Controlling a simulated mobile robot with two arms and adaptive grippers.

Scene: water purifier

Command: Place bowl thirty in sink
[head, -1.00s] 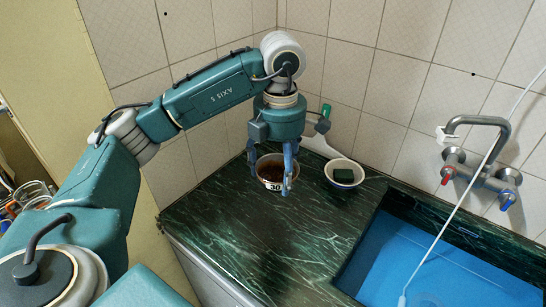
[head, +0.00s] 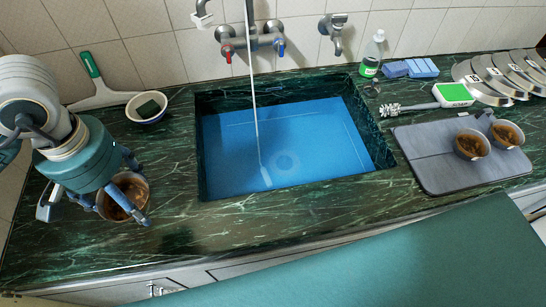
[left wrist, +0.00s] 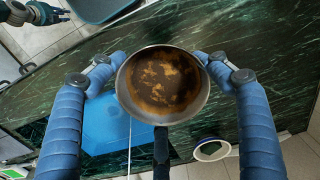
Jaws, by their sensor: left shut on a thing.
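Bowl thirty (head: 130,190), metal with brown dirt inside, is at the left of the counter in the head view. My left gripper (head: 100,204) is shut on it, with fingers around its rim. The left wrist view shows the bowl (left wrist: 163,88) between the two blue fingers; it seems raised above the counter. Its number is not visible now. The sink (head: 285,150), with a blue basin, lies to the right of the bowl. My right gripper (left wrist: 38,14) shows small at the upper left of the left wrist view; its jaws are unclear.
A white bowl with a dark sponge (head: 148,107) and a green-handled squeegee (head: 95,88) stand behind bowl thirty. A faucet (head: 250,38) hangs over the sink, with a thin white line running down. Right of the sink are a brush (head: 400,108) and a grey mat (head: 432,150) with two dirty bowls.

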